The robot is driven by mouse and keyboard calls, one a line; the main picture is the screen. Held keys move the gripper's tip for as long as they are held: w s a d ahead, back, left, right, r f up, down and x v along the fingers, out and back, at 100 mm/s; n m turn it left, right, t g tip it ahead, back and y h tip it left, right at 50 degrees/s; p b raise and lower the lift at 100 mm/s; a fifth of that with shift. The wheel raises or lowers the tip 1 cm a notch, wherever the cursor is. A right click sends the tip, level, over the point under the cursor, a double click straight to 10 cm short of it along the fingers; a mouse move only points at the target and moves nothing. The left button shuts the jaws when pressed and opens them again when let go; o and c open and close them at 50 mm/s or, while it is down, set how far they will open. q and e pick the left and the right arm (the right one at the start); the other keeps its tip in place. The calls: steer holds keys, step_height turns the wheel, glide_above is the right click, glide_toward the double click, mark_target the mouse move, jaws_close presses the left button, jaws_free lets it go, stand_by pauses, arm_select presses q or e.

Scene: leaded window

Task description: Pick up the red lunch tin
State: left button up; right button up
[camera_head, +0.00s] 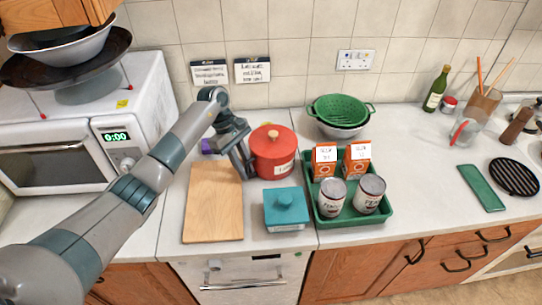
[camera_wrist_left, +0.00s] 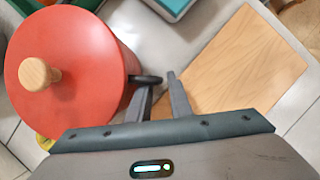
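The red lunch tin (camera_head: 273,155) is a round red pot with a wooden knob on its lid and a pale label. It stands on the counter behind the teal box. In the left wrist view the tin (camera_wrist_left: 85,70) fills the left side, with a short dark side handle (camera_wrist_left: 148,79) pointing at my fingers. My left gripper (camera_head: 248,172) is at the tin's left side, low by the counter. In the wrist view its two fingers (camera_wrist_left: 162,88) are a little apart, with the handle's end at their tips. Whether they touch it I cannot tell. My right gripper is not in view.
A wooden board (camera_head: 213,205) lies left of the tin and a teal lidded box (camera_head: 286,209) stands in front. A green tray (camera_head: 347,219) with cans and cartons is to the right. A green colander (camera_head: 340,109) sits behind. A white microwave (camera_head: 148,92) stands left.

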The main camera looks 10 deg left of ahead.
arm_select(q)
steer(key=shift+f, duration=0.1)
stand_by(0.4)
jaws_close()
steer(key=shift+w, duration=0.1)
stand_by(1.2)
